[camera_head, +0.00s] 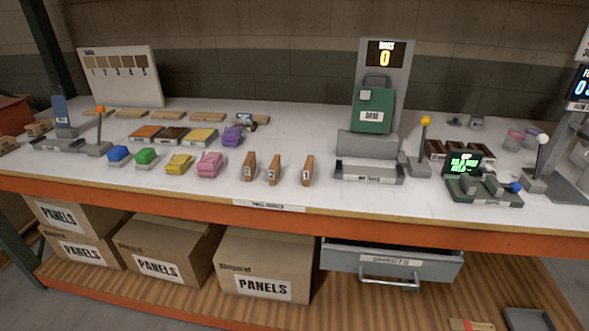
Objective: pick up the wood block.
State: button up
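Three small brown wooden blocks with white labels stand in a row near the front middle of the bench: a left one (249,165), a middle one (274,170) and a right one (308,170). Several flat, pale wooden pieces lie along the back of the bench, one of them near the middle (207,117). I cannot tell which of these is the wood block. My gripper is not in view, and nothing visible is touching the wooden pieces.
Colored blocks, including a pink one (210,164), stand left of the wooden blocks. A green and grey machine (372,110) stands to their right, near a yellow-knobbed lever (424,145). Below the orange front edge are an open drawer (390,264) and PANELS boxes (265,264).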

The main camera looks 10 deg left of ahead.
aim_at(274, 171)
jog(key=z, duration=2.2)
jog(key=k, duration=2)
jog(key=u, duration=1.3)
jog(key=i, duration=1.05)
